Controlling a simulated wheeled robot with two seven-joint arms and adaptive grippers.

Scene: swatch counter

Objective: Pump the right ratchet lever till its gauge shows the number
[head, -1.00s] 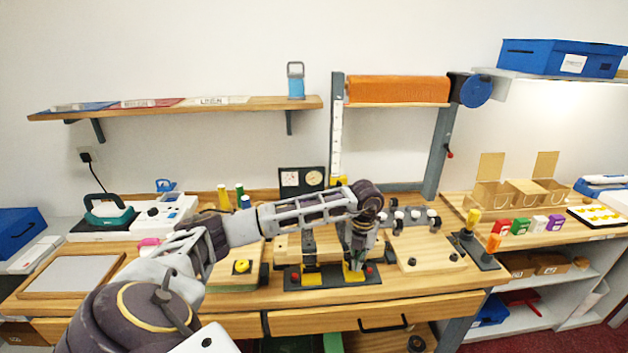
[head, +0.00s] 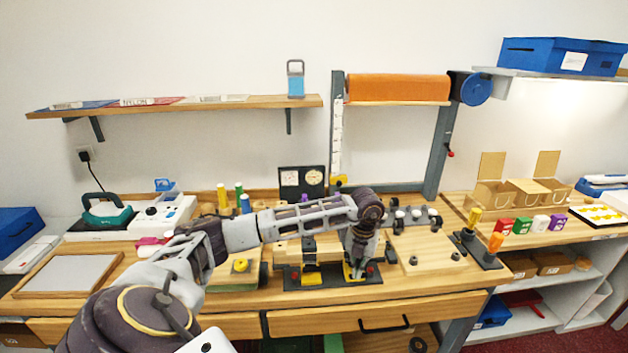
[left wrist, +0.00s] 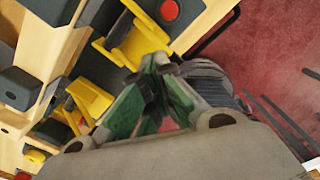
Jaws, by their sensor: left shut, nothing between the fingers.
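The black gauge panel (head: 302,181) stands at the back of the bench with two pale round dials; their readings are too small to make out. In front of it a dark base (head: 333,284) carries two yellow-footed units and red knobs. The right unit's yellow part (head: 362,273) is partly hidden by my left gripper (head: 352,271), which points down there. In the left wrist view the shut green fingers (left wrist: 163,72) hold nothing and end beside a yellow bracket (left wrist: 138,45); whether they touch is unclear. My right gripper is out of view.
The left unit's yellow foot (head: 311,279) is close by. A wooden board with dark knobs (head: 425,252) lies to the right. A second dark base has yellow (head: 474,217) and orange (head: 495,242) handles.

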